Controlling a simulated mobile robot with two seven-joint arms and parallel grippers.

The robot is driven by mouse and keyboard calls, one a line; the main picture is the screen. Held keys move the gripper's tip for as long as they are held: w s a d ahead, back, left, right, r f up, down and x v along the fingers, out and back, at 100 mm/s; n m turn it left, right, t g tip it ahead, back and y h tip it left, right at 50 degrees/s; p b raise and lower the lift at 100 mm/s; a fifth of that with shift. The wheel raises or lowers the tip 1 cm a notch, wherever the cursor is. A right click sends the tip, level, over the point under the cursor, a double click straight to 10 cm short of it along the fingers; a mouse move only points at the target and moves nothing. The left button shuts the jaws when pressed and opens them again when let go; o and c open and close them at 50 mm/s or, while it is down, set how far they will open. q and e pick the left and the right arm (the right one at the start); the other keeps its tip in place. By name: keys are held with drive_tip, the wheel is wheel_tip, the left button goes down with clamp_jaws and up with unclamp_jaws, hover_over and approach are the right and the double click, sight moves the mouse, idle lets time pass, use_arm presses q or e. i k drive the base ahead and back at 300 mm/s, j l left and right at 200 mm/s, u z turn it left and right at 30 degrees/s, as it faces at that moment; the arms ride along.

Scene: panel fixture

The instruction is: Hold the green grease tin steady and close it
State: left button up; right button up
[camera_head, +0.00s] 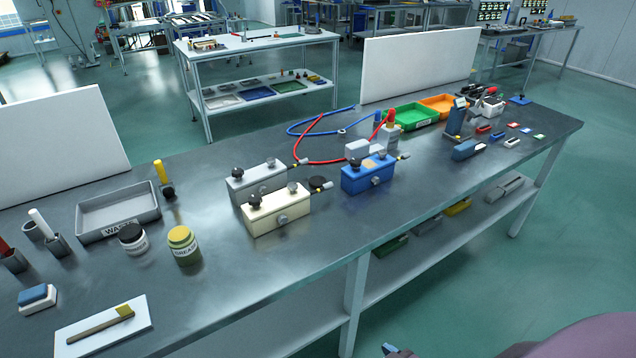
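The green grease tin (184,246) stands upright on the grey workbench, left of the middle, with a white label reading GREASE. Its top is yellow-green; at this size I cannot tell whether that is a lid or open contents, nor how any lid sits. Nothing is touching the tin. My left gripper is not in view. A small dark piece at the bottom edge may be part of my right gripper (396,351); it is cut off by the frame, far from the tin, and its fingers cannot be made out.
A dark-lidded white jar (133,240) stands just left of the tin, with a grey waste tray (120,209) behind. A cream box (277,214) with knobs stands to the right. A brush (100,325) lies on a white board in front. Bench between tin and front edge is clear.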

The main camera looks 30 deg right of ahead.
sight(182, 240)
drive_tip(key=l+u, duration=0.2)
drive_tip(key=u, duration=0.2)
drive_tip(key=l+u, duration=0.2)
drive_tip(key=u, duration=0.2)
drive_tip(key=k+l+u, duration=0.1)
drive_tip(key=u, duration=0.25)
drive_tip(key=k+l+u, duration=0.2)
drive_tip(key=l, duration=0.2)
drive_tip(key=k+l+u, duration=0.25)
drive_tip(key=l, duration=0.15)
drive_tip(key=k+l+u, duration=0.15)
drive_tip(key=k+l, duration=0.9)
drive_tip(key=l, duration=0.15)
